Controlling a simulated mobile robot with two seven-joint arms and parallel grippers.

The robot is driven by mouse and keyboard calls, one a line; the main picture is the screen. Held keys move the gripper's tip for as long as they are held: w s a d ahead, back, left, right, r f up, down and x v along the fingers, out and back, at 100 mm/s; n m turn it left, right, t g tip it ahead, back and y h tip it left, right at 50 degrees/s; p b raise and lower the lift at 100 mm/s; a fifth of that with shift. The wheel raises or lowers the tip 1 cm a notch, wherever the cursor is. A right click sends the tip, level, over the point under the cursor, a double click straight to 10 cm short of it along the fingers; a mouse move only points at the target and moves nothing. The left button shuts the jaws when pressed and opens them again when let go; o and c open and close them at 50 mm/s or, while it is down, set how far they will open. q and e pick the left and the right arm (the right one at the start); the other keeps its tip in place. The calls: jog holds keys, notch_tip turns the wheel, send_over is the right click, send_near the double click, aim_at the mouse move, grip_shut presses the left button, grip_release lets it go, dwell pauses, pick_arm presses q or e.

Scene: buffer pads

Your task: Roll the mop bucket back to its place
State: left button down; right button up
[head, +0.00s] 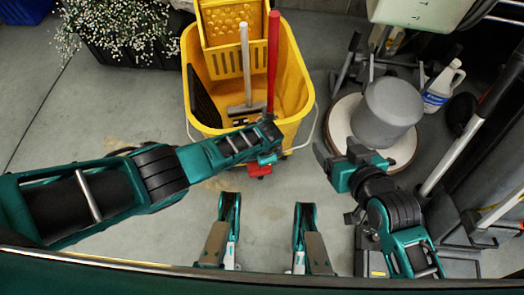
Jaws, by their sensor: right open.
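The mop bucket (291,75) is yellow and stands upright on the floor, upper middle of the head view. A yellow wringer (222,25) sits at its far side. A red handle (273,55) and a grey handle (245,55) stand up inside it. My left arm reaches across to the bucket's near side. My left gripper (268,146) is at the near right rim; its fingers are unclear, and I cannot tell whether it touches the bucket. My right gripper (335,158) is open, right of the bucket's near corner and apart from it, beside the floor machine.
A floor machine (386,112) with a round pale base stands close right of the bucket. A white bottle (443,86) is behind it. A planter with white flowers (115,30) is at the back left. Long-handled equipment (450,155) crowds the right. The left floor is clear.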

pick_arm(q)
jog(key=shift+w+r, duration=0.1)
jog(key=shift+w, duration=0.35)
jog(key=c, duration=0.9)
grip_release()
jog(key=shift+s, duration=0.1)
jog(key=shift+s+r+p, duration=0.1)
jog(key=shift+r+p, duration=0.2)
jog(key=shift+p, duration=0.05)
jog(key=shift+s+d+r+p, duration=0.1)
jog(key=shift+s+r+p, duration=0.25)
jog(key=shift+r+p, duration=1.45)
jog(key=shift+s+d+r+p, duration=0.1)
jog(key=shift+s+r+p, duration=0.3)
jog(key=shift+r+p, duration=1.35)
jog(key=shift+s+d+r+p, duration=0.1)
jog(key=shift+s+r+p, duration=0.25)
jog(key=shift+r+p, duration=1.4)
jog(key=shift+s+r+b, duration=0.1)
jog(key=shift+r+b, duration=0.55)
jog(key=shift+b, duration=0.1)
